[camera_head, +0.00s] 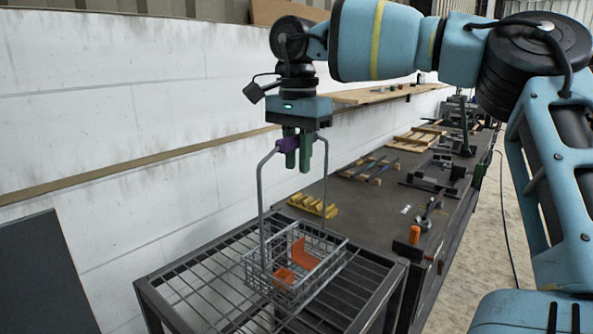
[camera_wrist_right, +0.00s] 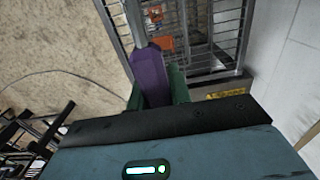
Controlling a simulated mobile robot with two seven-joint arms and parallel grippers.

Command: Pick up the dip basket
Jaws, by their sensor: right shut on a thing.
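The dip basket (camera_head: 326,262) is a grey wire basket with a tall arched handle and orange pieces (camera_head: 304,254) inside. It appears upright over the slatted metal rack (camera_head: 205,285); I cannot tell whether it touches the slats. My right gripper (camera_head: 298,163), with green fingers, points down and is shut on the purple grip (camera_head: 287,144) at the top of the handle. The right wrist view shows the purple grip (camera_wrist_right: 149,76) between the fingers, with the wire basket (camera_wrist_right: 168,18) beyond it. My left gripper is not in view.
A long dark workbench (camera_head: 345,210) runs away to the right of the rack, carrying a yellow holder (camera_head: 313,205), an orange object (camera_head: 414,235) and wooden frames (camera_head: 418,138). A white wall (camera_head: 110,110) with a wooden ledge stands close behind. Open floor (camera_head: 490,225) lies at right.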

